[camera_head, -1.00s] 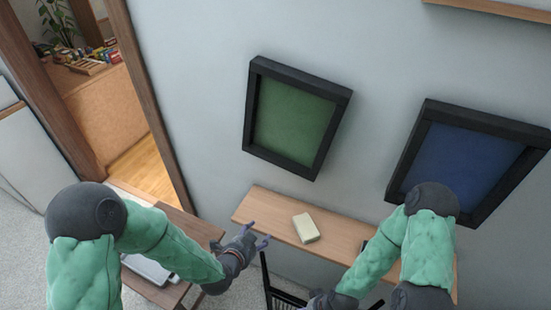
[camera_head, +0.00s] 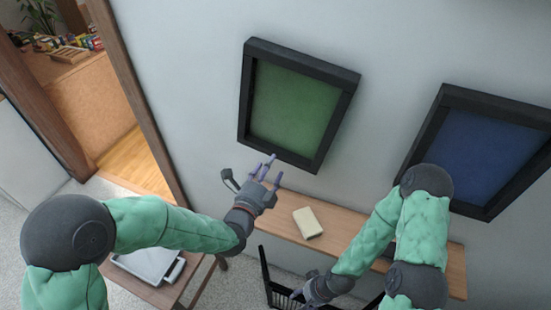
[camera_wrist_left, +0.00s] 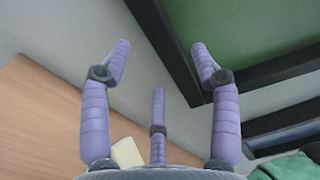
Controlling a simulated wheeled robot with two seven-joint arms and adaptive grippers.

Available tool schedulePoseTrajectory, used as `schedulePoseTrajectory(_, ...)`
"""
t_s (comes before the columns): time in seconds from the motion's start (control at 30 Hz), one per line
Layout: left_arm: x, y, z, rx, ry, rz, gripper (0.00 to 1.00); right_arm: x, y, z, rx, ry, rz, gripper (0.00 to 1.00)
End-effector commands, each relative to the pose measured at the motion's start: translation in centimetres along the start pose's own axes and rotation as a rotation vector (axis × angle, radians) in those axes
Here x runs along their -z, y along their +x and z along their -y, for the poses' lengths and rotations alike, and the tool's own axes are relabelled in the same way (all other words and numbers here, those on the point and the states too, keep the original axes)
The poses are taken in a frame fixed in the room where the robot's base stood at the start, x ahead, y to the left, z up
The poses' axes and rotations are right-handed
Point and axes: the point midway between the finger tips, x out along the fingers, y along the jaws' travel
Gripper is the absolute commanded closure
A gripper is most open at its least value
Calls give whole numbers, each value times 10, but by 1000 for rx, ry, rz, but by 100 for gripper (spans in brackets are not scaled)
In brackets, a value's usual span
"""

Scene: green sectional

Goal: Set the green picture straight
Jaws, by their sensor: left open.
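The green picture (camera_head: 292,105) hangs on the wall in a thick black frame. Its lower edge slants down to the right in the head view, a little more steeply than the shelf below. My left gripper (camera_head: 270,167) is just below the frame's lower edge, fingers spread and empty. In the left wrist view the gripper (camera_wrist_left: 159,62) is open, and a lower corner of the green picture (camera_wrist_left: 265,35) shows at upper right, by the right finger. I cannot tell whether that finger touches the frame. My right gripper (camera_head: 312,290) is low, by a black basket; its fingers are unclear.
The blue picture (camera_head: 482,155) in a black frame hangs to the right, partly behind my right arm. A wooden shelf (camera_head: 370,250) below carries a cream block (camera_head: 308,222). A black wire basket (camera_head: 268,285) stands below it. A tray (camera_head: 148,264) lies on a small table at lower left.

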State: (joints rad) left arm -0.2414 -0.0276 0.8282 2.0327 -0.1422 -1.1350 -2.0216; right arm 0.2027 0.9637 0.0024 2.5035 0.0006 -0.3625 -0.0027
Motion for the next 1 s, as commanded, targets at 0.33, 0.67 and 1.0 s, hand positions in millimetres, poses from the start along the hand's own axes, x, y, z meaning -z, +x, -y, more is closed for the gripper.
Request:
schedulePoseTrajectory(0.33, 0, 46, -1, 0, -1, -1, 38, 0, 8, -3, 0, 0, 0, 38)
schedulePoseTrajectory(0.67, 0, 52, 0, -1, -2, 0, 38, 0, 8, -3, 0, 0, 0, 38)
schedulePoseTrajectory(1.0, 0, 52, 0, -1, -2, 0, 100, 0, 8, -3, 0, 0, 0, 38)
